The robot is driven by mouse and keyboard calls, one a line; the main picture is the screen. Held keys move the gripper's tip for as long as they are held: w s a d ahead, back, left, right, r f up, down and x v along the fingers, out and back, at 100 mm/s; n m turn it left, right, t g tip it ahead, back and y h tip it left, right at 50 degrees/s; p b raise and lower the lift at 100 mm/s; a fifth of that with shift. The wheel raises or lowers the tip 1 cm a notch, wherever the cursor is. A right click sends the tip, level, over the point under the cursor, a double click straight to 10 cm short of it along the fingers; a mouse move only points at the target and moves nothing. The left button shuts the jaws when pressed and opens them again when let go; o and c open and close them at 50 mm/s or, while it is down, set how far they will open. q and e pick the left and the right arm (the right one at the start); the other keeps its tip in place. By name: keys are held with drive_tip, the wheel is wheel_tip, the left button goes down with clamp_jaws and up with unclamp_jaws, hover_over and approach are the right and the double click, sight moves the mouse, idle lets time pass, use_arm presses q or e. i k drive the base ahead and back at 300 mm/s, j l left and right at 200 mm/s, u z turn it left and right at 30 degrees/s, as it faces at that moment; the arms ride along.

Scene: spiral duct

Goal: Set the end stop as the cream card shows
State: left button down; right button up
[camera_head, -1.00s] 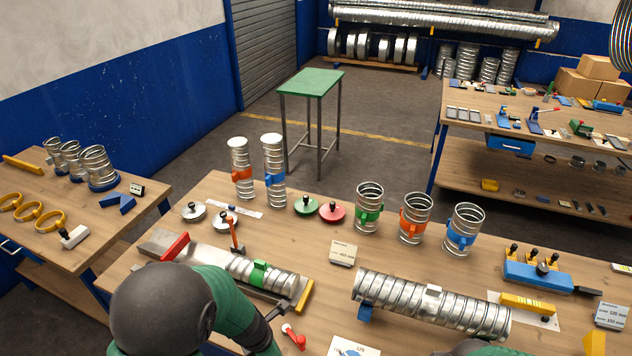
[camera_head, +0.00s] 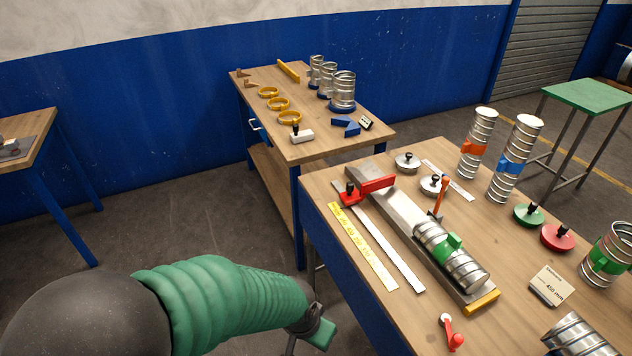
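The red end stop (camera_head: 377,185) sits across the far left end of a grey metal trough (camera_head: 398,213), with a black knob at its left side. A short spiral duct (camera_head: 466,271) with a green clamp lies in the trough's near end, against a yellow end piece. The cream card (camera_head: 549,287) stands right of the trough; its small print seems to read 460 mm. My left gripper (camera_head: 320,335) is low, off the table's front-left edge, apart from everything; its fingers are not clear. My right gripper is out of view.
A yellow scale (camera_head: 363,246) and a pale strip (camera_head: 385,240) lie left of the trough. An orange-handled tool (camera_head: 440,197) stands close on its right. A red-handled lever (camera_head: 453,334) is near the front. Upright ducts and lidded discs fill the right.

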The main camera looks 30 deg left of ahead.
sight(352, 196)
drive_tip(key=u, duration=0.65)
drive_tip(key=z, duration=1.4)
drive_tip(key=u, duration=1.4)
drive_tip(key=i+j+z, duration=0.25)
drive_tip(key=z, duration=0.2)
drive_tip(key=i+j+z, duration=0.25)
drive_tip(key=z, duration=0.25)
drive_tip(key=i+j, duration=0.15)
drive_tip(key=j, duration=0.2)
drive_tip(key=i+j+z, duration=0.1)
drive_tip(key=j, duration=0.3)
drive_tip(key=i+j, duration=0.2)
drive_tip(key=j, duration=0.15)
drive_tip(key=i+j+z, duration=0.1)
drive_tip(key=j, duration=0.25)
drive_tip(key=i+j, duration=0.15)
drive_tip(key=j, duration=0.25)
drive_tip(key=i+j, duration=0.1)
drive_tip(key=j, duration=0.3)
drive_tip(key=z, duration=0.05)
